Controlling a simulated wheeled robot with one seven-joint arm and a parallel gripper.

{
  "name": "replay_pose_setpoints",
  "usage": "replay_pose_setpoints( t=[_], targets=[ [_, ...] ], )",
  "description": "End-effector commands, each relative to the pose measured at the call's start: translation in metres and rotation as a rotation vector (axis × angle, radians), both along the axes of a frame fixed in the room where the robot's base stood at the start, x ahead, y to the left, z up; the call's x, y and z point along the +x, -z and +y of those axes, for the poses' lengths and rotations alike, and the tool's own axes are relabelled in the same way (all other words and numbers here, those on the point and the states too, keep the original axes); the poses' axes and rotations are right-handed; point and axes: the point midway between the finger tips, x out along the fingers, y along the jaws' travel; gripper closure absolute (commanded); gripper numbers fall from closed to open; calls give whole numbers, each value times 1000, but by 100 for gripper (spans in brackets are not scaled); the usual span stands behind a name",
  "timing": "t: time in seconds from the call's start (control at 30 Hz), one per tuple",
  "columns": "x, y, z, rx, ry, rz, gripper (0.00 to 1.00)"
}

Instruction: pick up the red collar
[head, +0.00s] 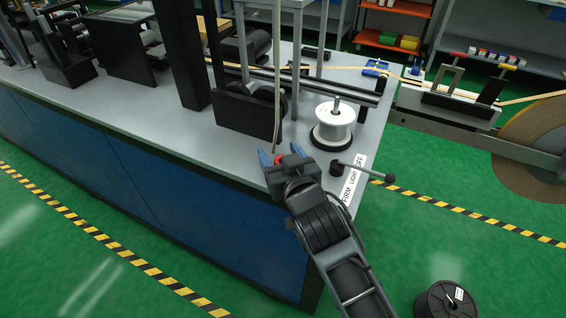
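The red collar (279,160) shows as a small patch of red on the grey bench top, near the bench's front right corner. My gripper (280,152) reaches over the bench edge from below, with its blue-tipped fingers apart on either side of the collar. The gripper body hides the near part of the collar. I cannot tell whether the fingers touch it or whether it rests on the bench.
A white spool (333,124) on an upright spindle stands to the right of my gripper. A black plate (243,115) stands behind it on the left. A lever with a black knob (391,178) sticks out past the right edge. A thin upright rod rises just behind the collar.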

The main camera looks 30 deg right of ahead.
Motion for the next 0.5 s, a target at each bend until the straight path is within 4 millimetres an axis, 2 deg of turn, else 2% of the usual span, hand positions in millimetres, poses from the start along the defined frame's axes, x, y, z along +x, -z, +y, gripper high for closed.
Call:
replay_pose_setpoints(
  t=[0.07, 0.5],
  targets=[
    [0, 0, 0, 0, 0, 0, 42],
    [0, 0, 0, 0, 0, 0, 84]
  ],
)
